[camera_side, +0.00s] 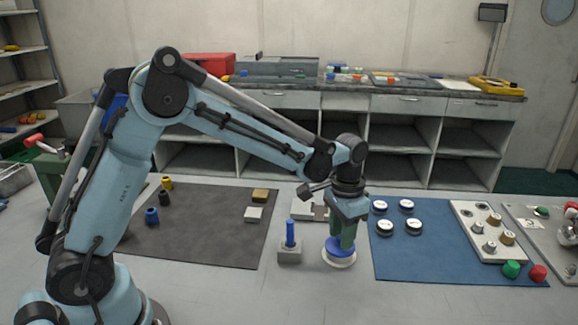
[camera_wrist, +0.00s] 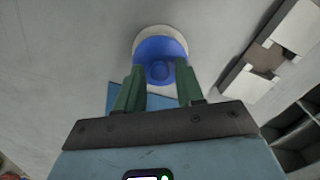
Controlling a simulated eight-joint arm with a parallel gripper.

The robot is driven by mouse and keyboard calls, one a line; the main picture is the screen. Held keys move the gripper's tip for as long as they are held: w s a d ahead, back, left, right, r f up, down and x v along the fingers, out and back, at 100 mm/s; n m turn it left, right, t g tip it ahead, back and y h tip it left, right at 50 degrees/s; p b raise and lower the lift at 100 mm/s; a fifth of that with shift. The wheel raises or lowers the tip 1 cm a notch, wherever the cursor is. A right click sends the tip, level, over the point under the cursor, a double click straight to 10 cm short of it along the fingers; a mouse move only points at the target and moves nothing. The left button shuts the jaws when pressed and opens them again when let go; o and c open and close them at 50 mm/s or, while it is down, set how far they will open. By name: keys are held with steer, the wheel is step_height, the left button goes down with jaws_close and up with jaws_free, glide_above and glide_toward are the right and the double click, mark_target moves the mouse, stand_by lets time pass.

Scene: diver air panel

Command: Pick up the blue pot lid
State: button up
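The blue pot lid (camera_side: 336,251) is a round blue disc sitting on a white round base (camera_side: 340,262) on the grey worktop. In the wrist view the lid (camera_wrist: 152,50) shows a round blue knob (camera_wrist: 159,71) in its middle. My gripper (camera_side: 341,240) points down at the lid, its green fingertips low over it and hiding part of it in the side view. In the wrist view my gripper (camera_wrist: 160,86) has its fingers apart, one on each side of the knob, with gaps visible. Whether the fingertips touch the lid cannot be told.
A grey block with an upright blue peg (camera_side: 290,233) stands close to the left of the lid. A blue mat (camera_side: 400,262) with several white-topped discs lies to the right. A grey mat (camera_side: 200,225) with small parts lies to the left. A white-and-brown block (camera_side: 303,209) sits behind.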

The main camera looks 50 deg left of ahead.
steer(key=shift+c, duration=0.4)
jaws_close()
steer(key=shift+r, duration=0.1)
steer(key=shift+r, duration=1.25)
